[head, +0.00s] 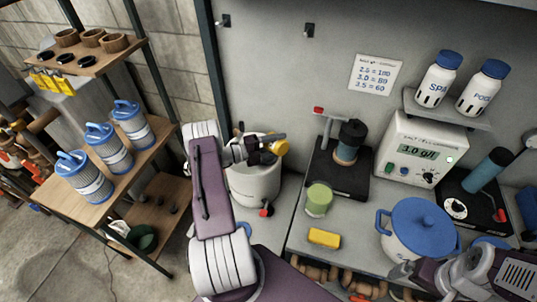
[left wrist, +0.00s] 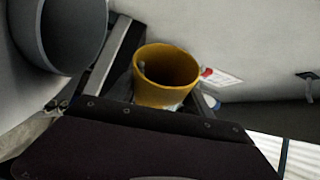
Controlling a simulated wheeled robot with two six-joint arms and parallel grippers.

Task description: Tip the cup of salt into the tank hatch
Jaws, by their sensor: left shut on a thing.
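My left gripper (head: 264,148) is over the white tank (head: 255,184) and shut on the yellow cup (head: 280,147). The cup looks tilted in the head view. In the left wrist view the cup (left wrist: 166,75) sits between the fingers with its round mouth showing; its inside is shaded and I cannot make out salt. The tank's hatch is mostly hidden behind the gripper and cup; a dark part shows around them at the tank top. My right arm is at the lower right; its gripper (head: 408,274) shows only partly, so I cannot tell its opening.
A red-handled valve (head: 266,210) sits at the tank's lower front. To the right, the counter holds a green cup (head: 319,199), a yellow block (head: 324,238), a blue-lidded pot (head: 422,226) and a meter (head: 421,150). Filter cartridges (head: 108,148) stand on the left shelf.

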